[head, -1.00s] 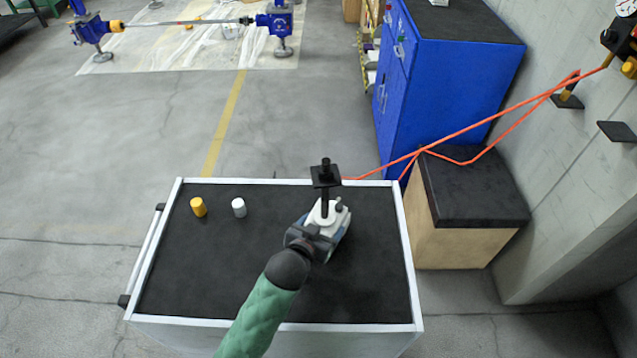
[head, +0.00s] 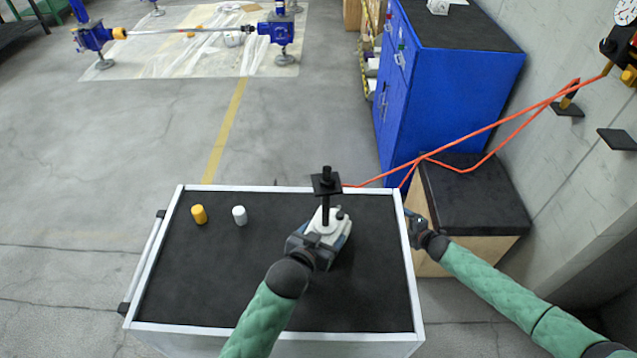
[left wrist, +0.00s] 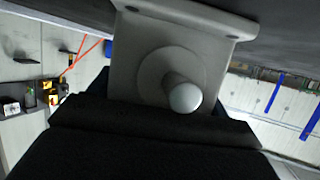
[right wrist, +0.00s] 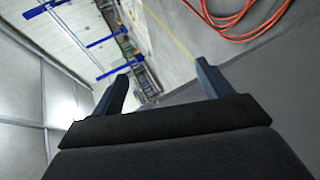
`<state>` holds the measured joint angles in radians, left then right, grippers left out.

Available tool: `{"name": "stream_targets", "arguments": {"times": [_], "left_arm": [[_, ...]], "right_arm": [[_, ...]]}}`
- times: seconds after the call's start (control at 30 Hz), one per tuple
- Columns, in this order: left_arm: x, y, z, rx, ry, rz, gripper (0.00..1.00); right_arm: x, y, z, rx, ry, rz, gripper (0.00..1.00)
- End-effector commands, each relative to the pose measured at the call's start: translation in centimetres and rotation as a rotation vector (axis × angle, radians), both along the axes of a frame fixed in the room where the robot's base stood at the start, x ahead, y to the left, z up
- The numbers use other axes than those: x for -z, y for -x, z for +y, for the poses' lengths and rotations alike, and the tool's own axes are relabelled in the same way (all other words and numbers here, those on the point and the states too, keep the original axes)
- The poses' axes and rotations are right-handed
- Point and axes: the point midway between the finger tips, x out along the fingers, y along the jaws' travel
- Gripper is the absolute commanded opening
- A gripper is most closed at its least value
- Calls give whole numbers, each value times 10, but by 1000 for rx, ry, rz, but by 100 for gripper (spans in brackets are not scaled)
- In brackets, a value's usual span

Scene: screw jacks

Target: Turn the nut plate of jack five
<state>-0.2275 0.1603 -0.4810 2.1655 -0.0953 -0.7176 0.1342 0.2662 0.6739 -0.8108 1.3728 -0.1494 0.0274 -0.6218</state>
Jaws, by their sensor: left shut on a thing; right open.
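A screw jack with a light grey housing (head: 324,222) stands on the black top of the cart. Its dark upright spindle passes through a square black nut plate (head: 327,185). My left gripper (head: 318,244) is shut on the housing from the near side. In the left wrist view, the pale housing (left wrist: 150,60) with its round shaft stub (left wrist: 184,97) fills the space ahead, and the fingertips are mostly hidden. My right gripper (head: 415,228) is beside the cart's right edge, apart from the jack. In the right wrist view, its fingers (right wrist: 164,88) are spread with nothing between them.
An orange cable (head: 470,134) runs from the wall towards the cart's back right. A black-topped box (head: 470,195) and blue cabinet (head: 455,105) stand at right.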

Motion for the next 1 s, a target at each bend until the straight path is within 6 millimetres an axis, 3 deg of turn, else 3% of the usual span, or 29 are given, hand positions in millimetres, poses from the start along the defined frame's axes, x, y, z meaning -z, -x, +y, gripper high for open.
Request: {"name": "stream_targets", "arguments": {"times": [0.03, 0.1, 0.33, 0.53, 0.73, 1.0], "left_arm": [[2, 0, 0, 1, -1, 4, 6], [2, 0, 0, 1, -1, 4, 6], [2, 0, 0, 1, -1, 3, 6], [2, 0, 0, 1, -1, 3, 6], [2, 0, 0, 1, -1, 3, 6], [2, 0, 0, 1, -1, 3, 6]], "right_arm": [[-23, -8, 0, -55, 37, -49, 78], [-50, -14, 3, -130, 85, -109, 78], [-127, -15, 10, -366, 240, -301, 78], [-185, 1, 18, -568, 360, -469, 78], [-234, 30, 25, -761, 460, -638, 78], [-320, 81, 109, -1046, 499, -1094, 78]]}}
